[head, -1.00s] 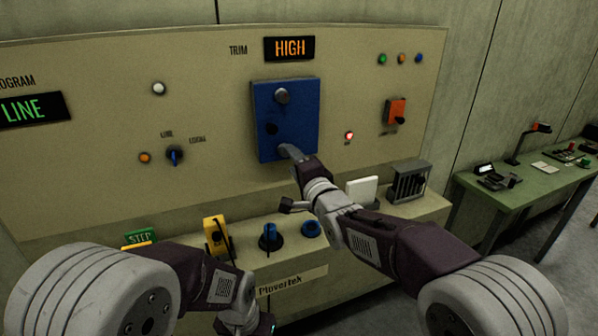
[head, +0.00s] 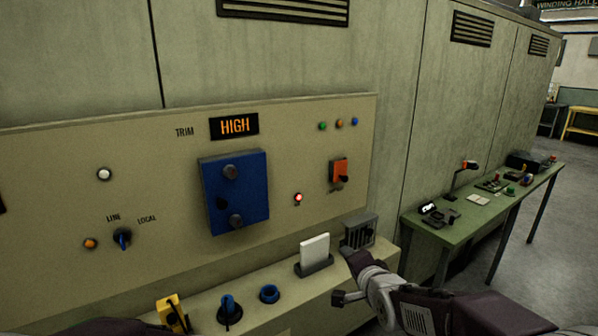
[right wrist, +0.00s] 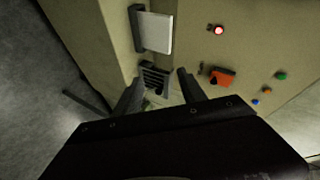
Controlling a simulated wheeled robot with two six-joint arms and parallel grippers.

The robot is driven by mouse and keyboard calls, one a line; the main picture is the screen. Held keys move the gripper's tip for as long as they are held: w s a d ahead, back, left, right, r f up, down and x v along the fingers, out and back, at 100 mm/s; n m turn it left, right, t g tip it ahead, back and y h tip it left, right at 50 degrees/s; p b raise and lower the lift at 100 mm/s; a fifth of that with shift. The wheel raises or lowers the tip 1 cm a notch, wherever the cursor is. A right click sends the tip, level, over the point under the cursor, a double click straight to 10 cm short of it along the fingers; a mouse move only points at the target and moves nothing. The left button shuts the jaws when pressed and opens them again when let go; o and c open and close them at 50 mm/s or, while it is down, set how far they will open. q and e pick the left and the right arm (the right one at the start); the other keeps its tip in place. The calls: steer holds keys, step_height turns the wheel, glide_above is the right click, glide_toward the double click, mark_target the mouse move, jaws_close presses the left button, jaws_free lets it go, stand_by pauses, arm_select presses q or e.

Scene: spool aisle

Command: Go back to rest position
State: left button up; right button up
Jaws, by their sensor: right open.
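My right gripper (head: 352,262) is in the lower right of the head view, in front of the lower right end of the control panel (head: 60,170). Its fingers overlap the lower edge of the grey slotted box (head: 359,230); I cannot tell the gap from here. In the right wrist view the two fingers of the gripper (right wrist: 160,90) are apart with nothing held between them. The slotted box (right wrist: 155,70) shows beyond them. My left gripper is out of view; only a dark piece of my left arm shows at the bottom left edge.
The blue trim box (head: 235,190) is on the panel under a display reading HIGH (head: 234,126). A green table (head: 470,222) stands right; floor beyond is clear.

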arm_select(q)
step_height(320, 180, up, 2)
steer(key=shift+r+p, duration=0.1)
steer(key=shift+p, duration=0.4)
arm_select(e)
steer(key=s+d+f+n+g, duration=0.2)
steer(key=s+f+n+g, duration=0.1)
steer(key=s, duration=0.5)
steer(key=s+d+f+n+g+h, duration=0.1)
steer(key=s+f+n+g, duration=0.3)
steer(key=s+f, duration=0.4)
steer(key=s+d+f+n+g+h, duration=0.1)
steer(key=s+d+f+n+g, duration=0.2)
steer(key=s, duration=0.6)
step_height(320, 180, down, 2)
steer(key=shift+s+d+f+n+g, duration=0.2)
steer(key=shift+s+d+n+g, duration=0.15)
steer(key=shift+n+g, duration=0.35)
steer(key=shift+w, duration=0.1)
steer(key=shift+c, duration=0.2)
